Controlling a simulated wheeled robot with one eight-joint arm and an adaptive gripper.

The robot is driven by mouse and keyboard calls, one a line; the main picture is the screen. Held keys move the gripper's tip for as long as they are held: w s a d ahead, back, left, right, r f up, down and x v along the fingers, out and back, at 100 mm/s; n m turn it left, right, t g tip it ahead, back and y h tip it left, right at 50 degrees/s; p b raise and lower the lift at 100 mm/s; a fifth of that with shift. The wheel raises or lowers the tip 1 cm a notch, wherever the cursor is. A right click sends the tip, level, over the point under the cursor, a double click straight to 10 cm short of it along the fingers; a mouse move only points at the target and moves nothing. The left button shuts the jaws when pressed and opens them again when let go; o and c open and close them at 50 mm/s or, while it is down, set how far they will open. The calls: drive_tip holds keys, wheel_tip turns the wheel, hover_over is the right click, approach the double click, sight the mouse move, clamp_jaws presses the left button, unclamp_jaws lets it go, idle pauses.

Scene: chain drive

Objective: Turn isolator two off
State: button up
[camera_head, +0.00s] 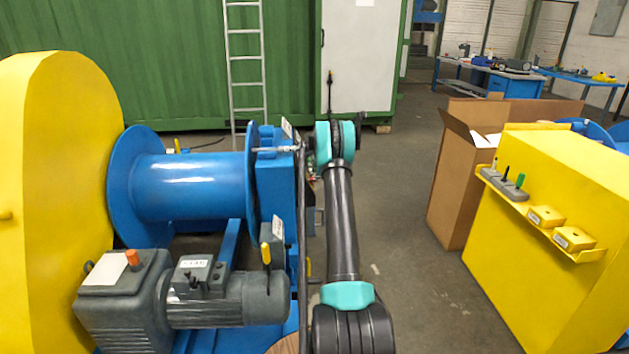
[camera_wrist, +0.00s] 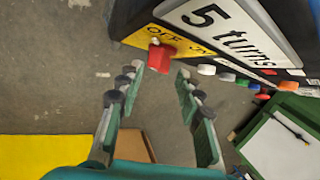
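In the wrist view a red knob (camera_wrist: 160,57) sits on a yellow plate (camera_wrist: 190,44) with dark lettering, only partly readable, on the edge of a dark panel. I cannot read a number that marks it as isolator two. My gripper (camera_wrist: 160,76) is open, its two fingers apart and pointing toward the panel. The red knob shows between and just beyond the fingertips, with nothing held. Whether a finger touches it cannot be told. In the head view my arm's teal wrist is beside the blue machine frame (camera_head: 276,190); the fingers and red knob are not clear there.
A "5 turns" sign (camera_wrist: 230,28) and several coloured knobs (camera_wrist: 228,76) line the panel close by. In the head view a blue drum (camera_head: 190,185) and grey motor (camera_head: 225,300) lie left.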

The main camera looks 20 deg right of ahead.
drive_tip(key=shift+x, duration=2.6)
